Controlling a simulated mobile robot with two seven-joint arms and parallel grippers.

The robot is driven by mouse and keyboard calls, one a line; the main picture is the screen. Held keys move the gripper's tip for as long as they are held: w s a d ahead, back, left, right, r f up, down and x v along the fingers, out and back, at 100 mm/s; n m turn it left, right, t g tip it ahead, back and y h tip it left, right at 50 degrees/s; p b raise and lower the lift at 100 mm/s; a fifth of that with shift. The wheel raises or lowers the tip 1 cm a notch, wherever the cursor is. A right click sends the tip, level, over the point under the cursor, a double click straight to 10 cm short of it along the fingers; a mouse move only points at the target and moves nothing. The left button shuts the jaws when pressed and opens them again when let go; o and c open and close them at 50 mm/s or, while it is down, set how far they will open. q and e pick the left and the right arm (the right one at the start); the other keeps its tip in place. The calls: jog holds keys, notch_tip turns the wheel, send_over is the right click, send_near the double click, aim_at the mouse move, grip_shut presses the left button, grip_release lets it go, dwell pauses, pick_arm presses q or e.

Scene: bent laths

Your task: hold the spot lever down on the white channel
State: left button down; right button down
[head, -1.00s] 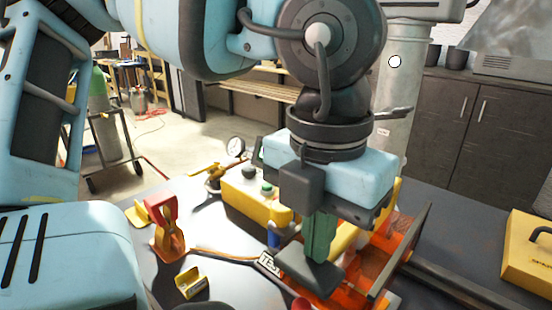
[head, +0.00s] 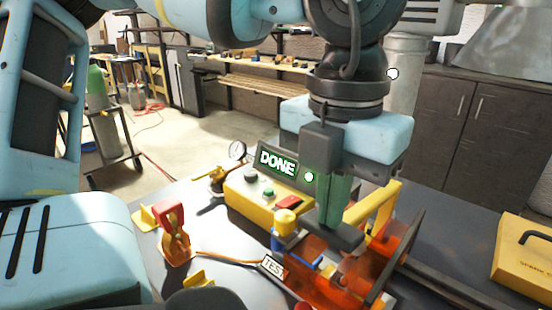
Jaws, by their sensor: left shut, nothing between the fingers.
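My left gripper (head: 338,238) is shut and empty, fingers pointing down over the orange see-through fixture (head: 362,278) on the table. Whether its tips touch anything I cannot tell. A small blue bar (head: 307,262) shows at the fixture's near left, beside a tag reading TEST (head: 273,267). A yellow bar (head: 380,210) rises behind the gripper; I cannot tell whether it is the spot lever. I cannot make out the white channel; the gripper hides part of the fixture. A display (head: 277,163) reads DONE in lit letters. My right gripper is not in view.
A yellow control box (head: 240,195) with buttons stands behind the fixture. A yellow-topped post (head: 286,222), a red and orange stand (head: 174,240) and a pressure gauge (head: 237,151) are to the left. A yellow case (head: 522,255) lies at the far right.

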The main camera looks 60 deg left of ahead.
pick_arm(q)
jog(key=shift+w+a+r+p, duration=0.1)
jog(key=shift+w+r+p, duration=0.15)
jog(key=shift+r+p, duration=0.5)
jog(key=shift+w+r+p, duration=0.2)
jog(key=shift+r+p, duration=0.15)
jog(key=shift+r, duration=0.8)
jog(key=shift+w+r+p, duration=0.15)
jog(key=shift+r+p, duration=0.2)
jog(key=shift+r, duration=0.3)
